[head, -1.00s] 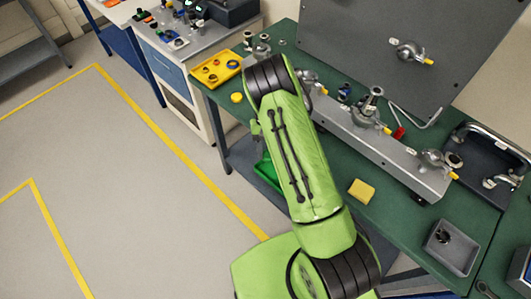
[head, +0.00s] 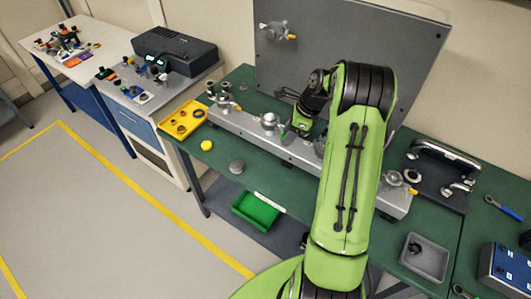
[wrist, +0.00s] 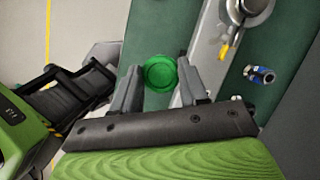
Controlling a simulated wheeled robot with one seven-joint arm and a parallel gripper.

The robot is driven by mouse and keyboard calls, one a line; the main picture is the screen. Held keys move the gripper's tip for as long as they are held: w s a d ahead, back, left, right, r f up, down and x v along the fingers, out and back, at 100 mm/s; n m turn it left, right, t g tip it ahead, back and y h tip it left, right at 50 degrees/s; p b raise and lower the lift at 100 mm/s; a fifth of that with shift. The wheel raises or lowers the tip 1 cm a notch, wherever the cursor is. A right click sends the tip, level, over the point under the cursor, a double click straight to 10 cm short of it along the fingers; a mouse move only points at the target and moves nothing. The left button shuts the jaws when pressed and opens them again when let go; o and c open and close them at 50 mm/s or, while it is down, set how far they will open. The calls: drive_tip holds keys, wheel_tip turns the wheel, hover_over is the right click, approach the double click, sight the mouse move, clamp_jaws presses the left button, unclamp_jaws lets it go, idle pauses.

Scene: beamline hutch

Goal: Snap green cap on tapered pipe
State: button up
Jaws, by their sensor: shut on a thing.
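My gripper (wrist: 160,76) is shut on a round green cap (wrist: 160,73), held between the two grey fingers in the wrist view. The rail (head: 239,127) carries several metal pipe fittings. One fitting (head: 269,120) stands just left of my gripper, apart from it. In the wrist view a metal fitting with a yellow-tipped lever (wrist: 250,8) lies ahead and right of the cap. I cannot tell which fitting is the tapered pipe.
A tall grey panel (head: 345,50) stands behind the rail. A grey bin (head: 425,256) stands front right. A blue fitting (wrist: 259,74) lies beyond the rail.

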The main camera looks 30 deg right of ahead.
drive_tip(key=s+d+r+m+t+h+p, duration=0.1)
drive_tip(key=s+d+r+m+h, duration=0.2)
drive_tip(key=d+r+m, duration=0.35)
drive_tip(key=s+d+r+m+t+h+p, duration=0.1)
drive_tip(key=s+d+r+m+h+p, duration=0.15)
drive_tip(key=d+r+m, duration=0.45)
drive_tip(key=shift+m+y, duration=0.35)
drive_tip(key=f+b, duration=0.4)
drive_tip(key=f, duration=0.1)
drive_tip(key=a+f+b, duration=0.1)
drive_tip(key=f+b, duration=0.1)
drive_tip(key=shift+f, duration=0.4)
drive_tip(key=shift+f+b, duration=0.3)
drive_tip(key=shift+f, duration=0.2)
drive_tip(key=o, duration=1.1)
